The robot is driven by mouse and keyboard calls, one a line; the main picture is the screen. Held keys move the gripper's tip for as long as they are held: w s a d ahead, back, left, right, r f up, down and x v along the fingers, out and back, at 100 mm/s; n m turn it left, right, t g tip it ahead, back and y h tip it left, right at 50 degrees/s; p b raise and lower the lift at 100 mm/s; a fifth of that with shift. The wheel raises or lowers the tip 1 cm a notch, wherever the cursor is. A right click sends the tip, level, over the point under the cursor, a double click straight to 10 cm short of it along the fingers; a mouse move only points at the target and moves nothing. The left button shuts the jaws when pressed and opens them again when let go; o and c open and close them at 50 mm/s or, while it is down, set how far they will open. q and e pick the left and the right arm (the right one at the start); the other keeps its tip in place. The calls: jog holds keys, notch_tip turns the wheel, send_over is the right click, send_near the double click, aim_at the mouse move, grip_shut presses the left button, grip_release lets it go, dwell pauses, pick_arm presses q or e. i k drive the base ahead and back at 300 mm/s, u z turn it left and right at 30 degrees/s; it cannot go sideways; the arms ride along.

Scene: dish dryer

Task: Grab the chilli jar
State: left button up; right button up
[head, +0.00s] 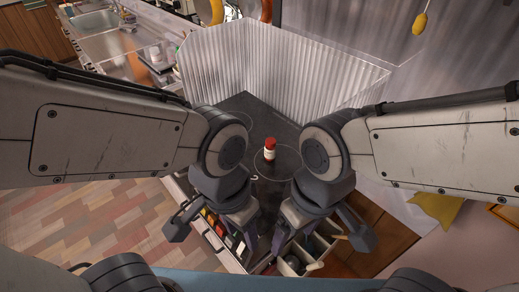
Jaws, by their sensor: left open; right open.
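The chilli jar (270,152), a small white jar with a red lid, stands upright on the dark cooktop (245,108), on a ring-marked burner. My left gripper (214,238) points down in front of the cooktop, left of and nearer to me than the jar. It is open and empty. My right gripper (318,240) points down on the right, also nearer to me than the jar. It is open and empty. Neither gripper touches the jar, and the jar is fully visible between my two wrists.
A corrugated metal splash guard (215,75) stands around the back of the cooktop. Below my grippers, an open drawer (290,268) holds several utensils and small items in compartments. A counter with a sink (95,20) lies at the far left. The cooktop around the jar is clear.

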aim_at(270, 148)
jog(key=z, duration=1.75)
jog(key=k, duration=0.4)
jog(key=u, duration=2.05)
jog(key=i, duration=0.5)
jog(key=z, duration=0.05)
